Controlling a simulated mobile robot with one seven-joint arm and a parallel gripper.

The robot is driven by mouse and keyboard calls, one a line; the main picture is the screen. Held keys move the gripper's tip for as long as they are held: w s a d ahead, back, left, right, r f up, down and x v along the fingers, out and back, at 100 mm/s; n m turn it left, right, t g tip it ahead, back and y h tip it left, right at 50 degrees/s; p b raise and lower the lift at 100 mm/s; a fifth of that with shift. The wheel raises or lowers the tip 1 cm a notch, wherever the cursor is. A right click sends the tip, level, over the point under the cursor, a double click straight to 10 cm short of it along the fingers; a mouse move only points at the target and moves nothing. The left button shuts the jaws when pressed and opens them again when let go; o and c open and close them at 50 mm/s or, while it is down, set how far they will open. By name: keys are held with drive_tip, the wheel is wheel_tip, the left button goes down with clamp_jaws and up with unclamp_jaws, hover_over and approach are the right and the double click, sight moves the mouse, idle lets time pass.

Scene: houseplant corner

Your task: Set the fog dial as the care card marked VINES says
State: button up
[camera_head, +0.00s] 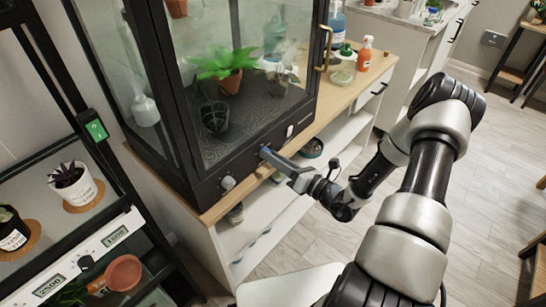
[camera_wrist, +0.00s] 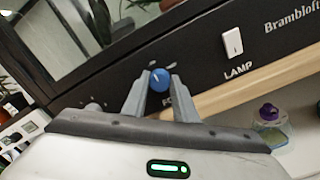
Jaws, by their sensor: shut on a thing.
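The blue dial (camera_wrist: 159,80) is on the black front panel of the glass cabinet (camera_head: 150,145). In the wrist view my gripper (camera_wrist: 159,86) has one finger on each side of this dial and is shut on it. The label under the dial is mostly hidden by my fingers. In the head view my gripper (camera_head: 268,155) reaches the panel from the right. A pale knob (camera_head: 228,183) sits farther left on the panel; it shows in the wrist view too (camera_wrist: 94,107). No care card marked VINES can be made out.
A white rocker switch labelled LAMP (camera_wrist: 232,43) is right of the dial. The cabinet stands on a wooden-topped bench (camera_head: 212,212). A fern in a terracotta pot (camera_head: 229,80) is inside. A black shelf rack with small potted plants (camera_head: 70,184) stands at left. Open floor lies right.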

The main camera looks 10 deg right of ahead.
drive_tip(key=o, duration=1)
drive_tip(key=shift+o, duration=0.2)
drive_tip(key=shift+s+d, duration=0.1)
drive_tip(key=shift+s, duration=0.05)
drive_tip(key=v, duration=1.7)
drive_tip(key=shift+p, duration=0.4)
drive_tip(key=shift+s, duration=0.1)
